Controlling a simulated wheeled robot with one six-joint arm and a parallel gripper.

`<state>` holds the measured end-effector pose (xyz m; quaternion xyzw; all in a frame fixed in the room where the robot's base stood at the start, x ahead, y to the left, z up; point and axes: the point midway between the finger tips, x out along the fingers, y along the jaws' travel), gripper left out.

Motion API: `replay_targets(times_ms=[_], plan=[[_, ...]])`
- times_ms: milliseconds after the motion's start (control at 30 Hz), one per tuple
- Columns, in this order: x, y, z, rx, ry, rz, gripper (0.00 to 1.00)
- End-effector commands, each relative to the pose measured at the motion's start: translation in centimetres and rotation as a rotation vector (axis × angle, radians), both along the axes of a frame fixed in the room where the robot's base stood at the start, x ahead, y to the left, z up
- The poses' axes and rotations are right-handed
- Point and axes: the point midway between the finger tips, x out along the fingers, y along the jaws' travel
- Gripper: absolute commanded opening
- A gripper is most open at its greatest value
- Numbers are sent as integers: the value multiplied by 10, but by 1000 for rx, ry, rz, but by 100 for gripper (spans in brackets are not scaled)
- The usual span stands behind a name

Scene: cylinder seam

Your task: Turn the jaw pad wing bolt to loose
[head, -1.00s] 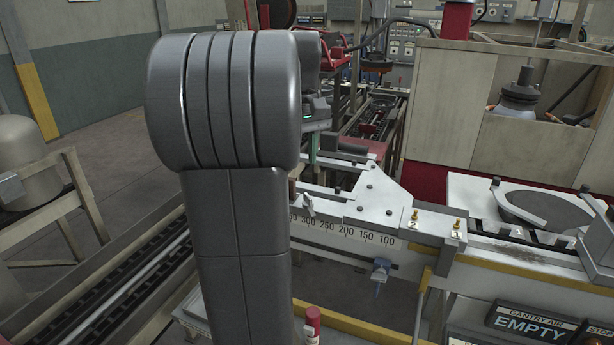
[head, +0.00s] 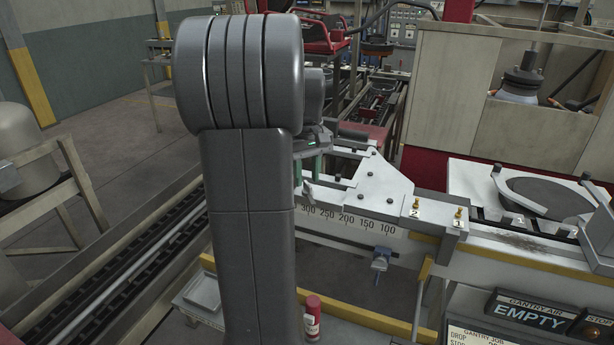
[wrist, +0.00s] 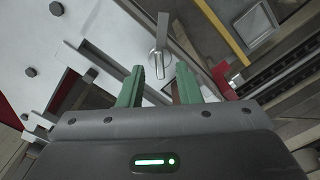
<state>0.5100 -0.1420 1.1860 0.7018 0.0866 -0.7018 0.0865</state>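The metal wing bolt, as I take it, shows in the wrist view (wrist: 158,45) as a small silver lever with a round boss. It sits at the edge of the pale plate (wrist: 85,35). My gripper (wrist: 162,82) has two green fingers standing apart, with nothing held between them. The lever lies just beyond the gap between the fingertips, and no contact is visible. In the head view my gripper (head: 308,165) is mostly hidden behind my arm. A small pale lever (head: 309,191) shows just below it, beside the numbered scale (head: 350,221).
Brass pins (head: 415,205) marked 2 and 1 stand on the rail at the right. A blue fitting (head: 380,262) hangs below the scale. A red canister (head: 313,315) stands lower down, near the yellow-edged frame. Dark bolts stud the plate.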

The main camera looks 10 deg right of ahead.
Motion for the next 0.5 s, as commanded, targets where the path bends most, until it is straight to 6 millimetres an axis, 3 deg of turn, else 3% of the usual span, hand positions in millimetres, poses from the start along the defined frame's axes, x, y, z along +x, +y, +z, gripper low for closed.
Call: replay_targets(times_ms=[133, 433, 500], plan=[[0, 0, -11, 0, 1, 0, 31], [0, 0, -13, 0, 0, 0, 31], [0, 0, -13, 0, 0, 0, 19]])
